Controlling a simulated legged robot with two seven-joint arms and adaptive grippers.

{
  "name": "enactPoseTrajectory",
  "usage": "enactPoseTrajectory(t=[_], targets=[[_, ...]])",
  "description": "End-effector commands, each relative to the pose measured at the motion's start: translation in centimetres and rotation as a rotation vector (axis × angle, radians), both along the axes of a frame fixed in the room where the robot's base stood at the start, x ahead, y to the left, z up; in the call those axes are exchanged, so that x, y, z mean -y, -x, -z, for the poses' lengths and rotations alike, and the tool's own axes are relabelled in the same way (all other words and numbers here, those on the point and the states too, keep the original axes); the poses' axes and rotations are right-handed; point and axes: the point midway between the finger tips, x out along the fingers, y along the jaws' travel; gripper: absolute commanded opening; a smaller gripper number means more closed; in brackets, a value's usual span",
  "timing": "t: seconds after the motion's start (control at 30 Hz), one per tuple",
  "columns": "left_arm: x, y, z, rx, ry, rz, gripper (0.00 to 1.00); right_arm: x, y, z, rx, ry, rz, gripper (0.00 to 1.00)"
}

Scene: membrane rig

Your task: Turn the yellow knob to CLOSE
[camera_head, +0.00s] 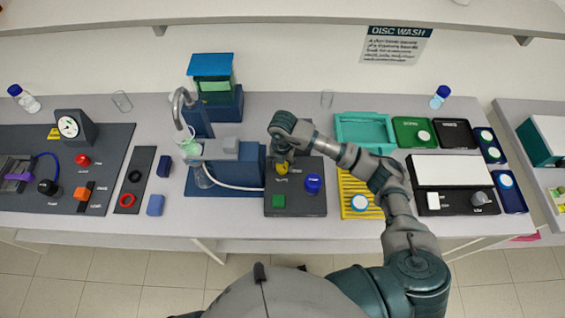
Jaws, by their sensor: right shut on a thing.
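The yellow knob (282,168) sits on a dark control panel (296,203) near the middle of the bench. My right gripper (283,158) comes down over the knob from above and is shut on it, hiding much of it. The panel's labels are too small to read, and the knob's pointing direction cannot be told. My left gripper is not in view.
A blue rig (229,180) with a curved metal spout (180,105) stands left of the panel, a hose running beside it. Right of it are a yellow rack (350,185) and a teal tray (365,120). A gauge panel (110,140) lies at left.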

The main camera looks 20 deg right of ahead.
Motion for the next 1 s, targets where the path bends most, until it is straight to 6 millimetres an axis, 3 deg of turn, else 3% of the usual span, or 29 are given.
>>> enactPoseTrajectory(t=[0.6,1.0], targets=[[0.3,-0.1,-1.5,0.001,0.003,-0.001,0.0,0.1,0.2,0.2,-0.007,0.004,0.572,0.11],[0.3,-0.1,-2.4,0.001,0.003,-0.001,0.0,0.1,0.2,0.1,-0.004,0.003,0.823,0.1]])
